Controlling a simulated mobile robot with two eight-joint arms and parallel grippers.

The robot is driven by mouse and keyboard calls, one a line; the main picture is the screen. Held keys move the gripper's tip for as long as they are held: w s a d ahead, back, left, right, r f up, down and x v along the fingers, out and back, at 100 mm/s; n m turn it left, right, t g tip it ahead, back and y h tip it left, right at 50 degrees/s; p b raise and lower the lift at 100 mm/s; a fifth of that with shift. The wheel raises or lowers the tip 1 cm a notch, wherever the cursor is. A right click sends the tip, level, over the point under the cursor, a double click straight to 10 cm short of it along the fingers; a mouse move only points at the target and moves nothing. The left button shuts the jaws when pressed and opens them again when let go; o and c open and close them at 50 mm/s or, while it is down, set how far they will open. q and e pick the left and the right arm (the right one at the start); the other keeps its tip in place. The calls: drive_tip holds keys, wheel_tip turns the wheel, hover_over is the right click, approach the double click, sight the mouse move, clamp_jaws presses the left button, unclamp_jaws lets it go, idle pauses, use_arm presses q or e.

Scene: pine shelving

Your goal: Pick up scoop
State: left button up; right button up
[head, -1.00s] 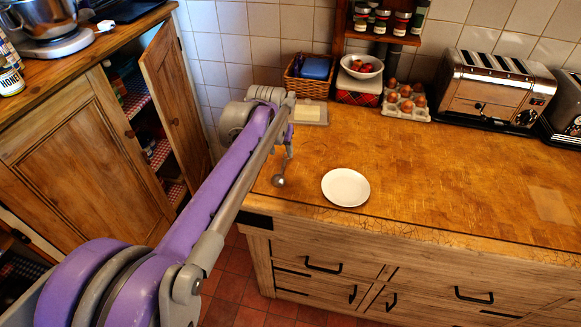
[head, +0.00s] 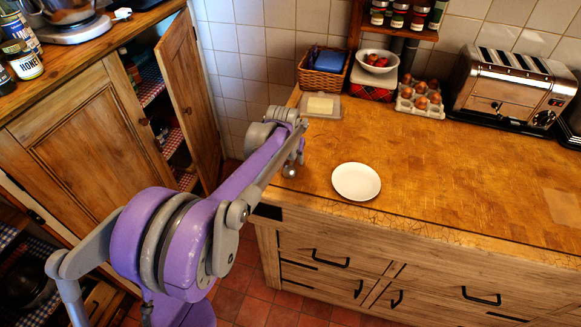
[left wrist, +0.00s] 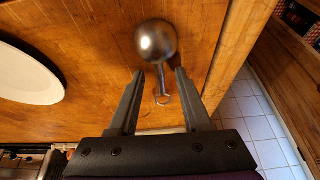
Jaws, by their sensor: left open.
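The scoop (head: 290,171) is metal with a round shiny bowl, near the left end of the wooden counter; its handle is mostly hidden by my gripper in the head view. In the left wrist view, the scoop's bowl (left wrist: 157,41) lies just beyond my fingertips, with its short handle pointing back between the fingers. My left gripper (left wrist: 160,73) is open, with a finger on each side of the handle and visible gaps on both sides. It also shows over the scoop in the head view (head: 299,154). My right gripper is not in view.
A white plate (head: 356,181) lies right of the scoop. A butter dish (head: 320,106), a wicker basket (head: 322,81), an egg tray (head: 420,98) and a toaster (head: 510,88) stand along the wall. An open cupboard door (head: 188,100) is at left. The counter's middle is clear.

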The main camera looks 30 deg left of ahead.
use_arm(q)
drive_tip(key=shift+c, duration=0.3)
clamp_jaws()
